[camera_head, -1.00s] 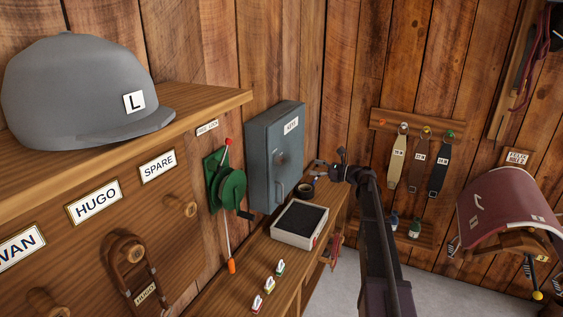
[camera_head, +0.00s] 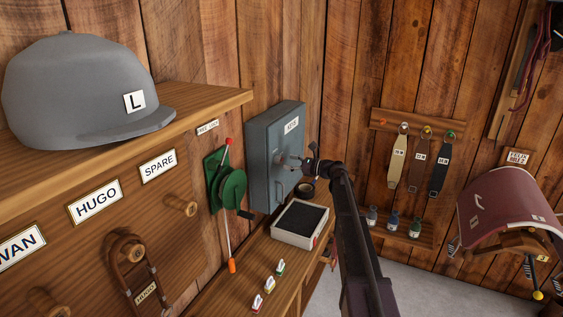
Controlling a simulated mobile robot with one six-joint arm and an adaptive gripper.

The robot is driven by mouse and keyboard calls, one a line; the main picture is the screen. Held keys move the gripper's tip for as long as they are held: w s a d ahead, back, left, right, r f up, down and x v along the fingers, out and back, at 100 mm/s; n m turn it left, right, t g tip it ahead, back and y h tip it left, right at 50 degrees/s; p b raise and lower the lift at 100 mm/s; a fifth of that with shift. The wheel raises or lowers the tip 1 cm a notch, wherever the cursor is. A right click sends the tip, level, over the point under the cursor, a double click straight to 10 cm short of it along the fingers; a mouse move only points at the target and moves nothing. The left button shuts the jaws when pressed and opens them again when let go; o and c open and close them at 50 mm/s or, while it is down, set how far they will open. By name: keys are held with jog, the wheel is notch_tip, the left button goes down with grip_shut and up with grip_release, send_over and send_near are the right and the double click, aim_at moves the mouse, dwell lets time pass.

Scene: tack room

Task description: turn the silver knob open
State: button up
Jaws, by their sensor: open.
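The silver knob (camera_head: 280,158) is on the front of the grey-blue wall box (camera_head: 259,160), which carries a white label. My gripper is open.
A green reel (camera_head: 232,188) is on the wall to the left. Straps (camera_head: 397,160) hang on the far wall.

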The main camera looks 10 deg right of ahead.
aim_at(281, 160)
jog(key=shift+x, duration=1.8)
jog(key=c, duration=1.2)
